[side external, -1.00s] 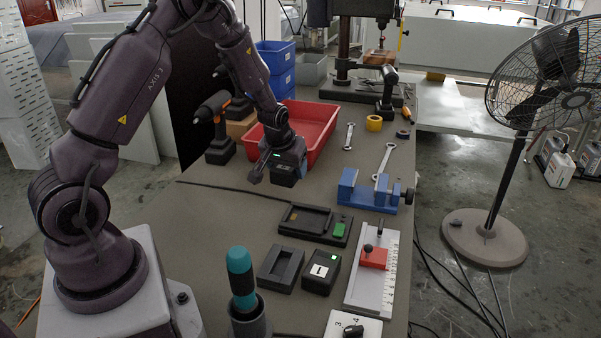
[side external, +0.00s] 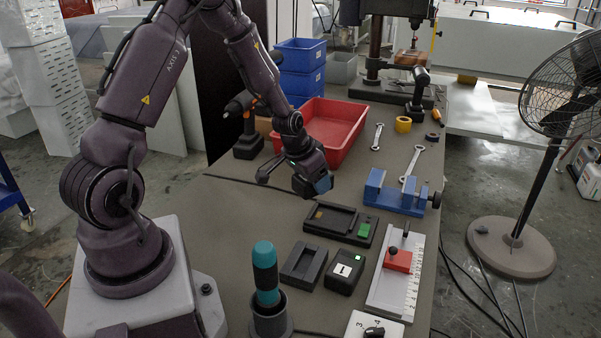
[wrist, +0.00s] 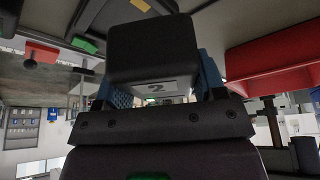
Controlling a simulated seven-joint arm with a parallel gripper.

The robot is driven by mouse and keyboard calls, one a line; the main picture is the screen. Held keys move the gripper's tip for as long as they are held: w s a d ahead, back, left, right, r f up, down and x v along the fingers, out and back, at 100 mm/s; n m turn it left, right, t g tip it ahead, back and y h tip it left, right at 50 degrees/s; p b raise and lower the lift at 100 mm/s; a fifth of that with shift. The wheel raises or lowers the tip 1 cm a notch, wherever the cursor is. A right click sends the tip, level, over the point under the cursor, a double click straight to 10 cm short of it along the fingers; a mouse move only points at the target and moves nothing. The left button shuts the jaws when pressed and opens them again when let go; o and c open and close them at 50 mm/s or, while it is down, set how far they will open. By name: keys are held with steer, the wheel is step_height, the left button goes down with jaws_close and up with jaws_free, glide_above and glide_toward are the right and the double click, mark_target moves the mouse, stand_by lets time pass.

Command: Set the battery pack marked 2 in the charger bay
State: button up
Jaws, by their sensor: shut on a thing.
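The battery pack marked 2 (wrist: 150,48) is a black block with a white label in the wrist view. My gripper (wrist: 165,90) is shut on it, with blue finger pads at its sides. In the side view my gripper (side external: 316,184) is tilted above the table, behind the charger and apart from it. The charger (side external: 328,229) is a flat black unit with an empty recessed bay and a green part at its right end. A second black pack, marked 1 (side external: 345,270), stands in front of the charger, beside an empty black holder (side external: 303,265).
A red tray (side external: 338,140) lies behind my gripper. A blue vise (side external: 395,195) stands right of the charger. A ruled white plate with a red block (side external: 398,260) lies at the right edge. A teal-handled tool (side external: 265,272) stands upright in a cup at the front.

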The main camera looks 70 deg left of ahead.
mark_target(339, 220)
steer(key=w+d+r+m+g+h, duration=0.15)
steer(key=w+d+m+h, duration=0.25)
steer(key=m, duration=0.7)
steer(key=shift+s+d+f, duration=0.1)
steer(key=shift+s+f, duration=0.05)
steer(key=shift+f, duration=3.35)
steer(key=shift+f, duration=0.4)
steer(key=o, duration=1.4)
steer(key=shift+c, duration=0.2)
steer(key=shift+r, duration=0.1)
